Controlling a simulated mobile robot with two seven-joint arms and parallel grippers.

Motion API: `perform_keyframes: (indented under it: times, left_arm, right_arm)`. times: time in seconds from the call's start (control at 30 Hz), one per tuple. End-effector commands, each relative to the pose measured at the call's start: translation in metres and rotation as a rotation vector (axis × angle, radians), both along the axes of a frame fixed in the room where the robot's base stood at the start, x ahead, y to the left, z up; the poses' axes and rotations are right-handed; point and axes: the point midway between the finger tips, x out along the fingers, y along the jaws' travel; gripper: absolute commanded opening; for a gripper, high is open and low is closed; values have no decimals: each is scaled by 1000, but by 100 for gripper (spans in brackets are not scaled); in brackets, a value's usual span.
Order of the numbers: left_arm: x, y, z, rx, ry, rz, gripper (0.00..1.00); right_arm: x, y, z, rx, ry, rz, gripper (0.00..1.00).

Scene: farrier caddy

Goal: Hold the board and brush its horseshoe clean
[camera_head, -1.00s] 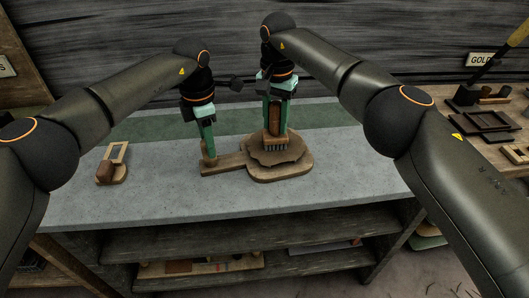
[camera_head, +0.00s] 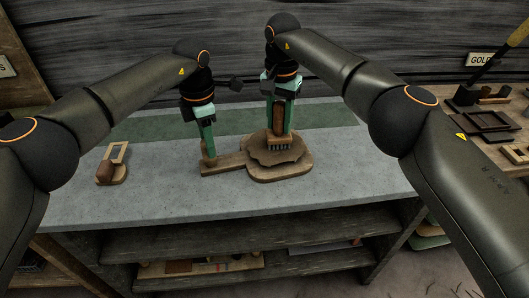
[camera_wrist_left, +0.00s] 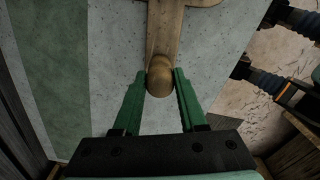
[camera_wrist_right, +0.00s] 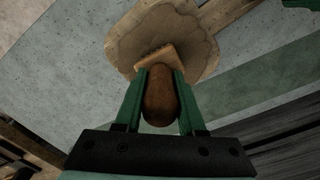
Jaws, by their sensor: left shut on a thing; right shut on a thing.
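The wooden board (camera_head: 292,173) lies on the grey bench top, its handle pointing left. A brown, scallop-edged layer (camera_head: 262,157) covers its round end; I cannot make out a horseshoe shape. My left gripper (camera_head: 209,160) is shut on the knob (camera_wrist_left: 160,82) at the end of the board's handle. My right gripper (camera_head: 280,130) is shut on the brown handle of the brush (camera_head: 278,138), held upright with bristles down at the brown layer. In the right wrist view the brush handle (camera_wrist_right: 160,100) sits between the fingers and its head hides part of the layer.
A small wooden holder with a brown knob (camera_head: 105,172) stands at the left of the bench. A green strip (camera_head: 150,129) runs along the back. Dark trays (camera_head: 485,120) stand on a side table at right. The bench front is clear.

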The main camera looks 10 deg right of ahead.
Motion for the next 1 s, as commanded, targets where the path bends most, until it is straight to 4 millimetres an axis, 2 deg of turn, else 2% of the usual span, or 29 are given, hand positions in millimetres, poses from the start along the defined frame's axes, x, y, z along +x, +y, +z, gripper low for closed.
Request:
perform_keyframes:
  times: [0.1, 0.47, 0.8, 1.0]
  left_arm:
    - [0, 0, -2, 1, 0, 1, 0]
    - [0, 0, -2, 1, 0, 0, 0]
    - [0, 0, -2, 1, 0, 0, 0]
    - [0, 0, -2, 1, 0, 0, 0]
  right_arm:
    - [-2, 9, -1, 2, 2, 4, 0]
    - [-2, 12, 0, 2, 1, 3, 0]
    - [-5, 31, 1, 2, 0, 4, 0]
    - [-5, 33, 2, 2, -1, 3, 0]
